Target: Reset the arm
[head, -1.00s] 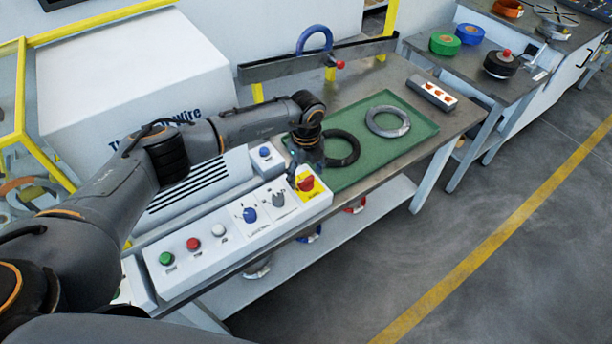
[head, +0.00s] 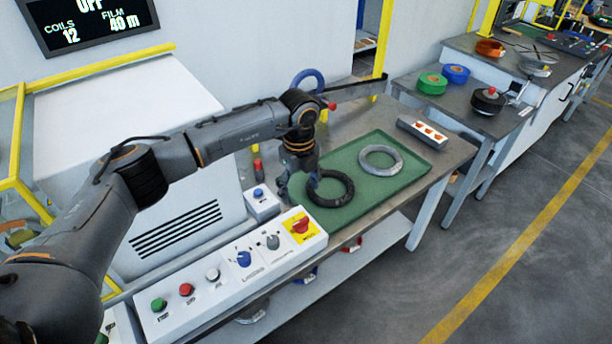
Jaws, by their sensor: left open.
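My left arm comes in from the left across the control panel. Its gripper (head: 298,190) points down, open, just above the left edge of the green mat, beside the black coil. The black coil (head: 345,199) lies on the green mat (head: 403,184), and the gripper overlaps its left side in the picture; I cannot tell whether they touch. A grey coil (head: 362,163) lies on the mat behind it. My right gripper is out of view.
The control panel (head: 205,293) with buttons, knobs and a red switch (head: 300,225) runs along the front. A blue ring (head: 308,76) stands behind the arm. A side table (head: 460,105) holds green, blue and black rolls. The floor at right is clear.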

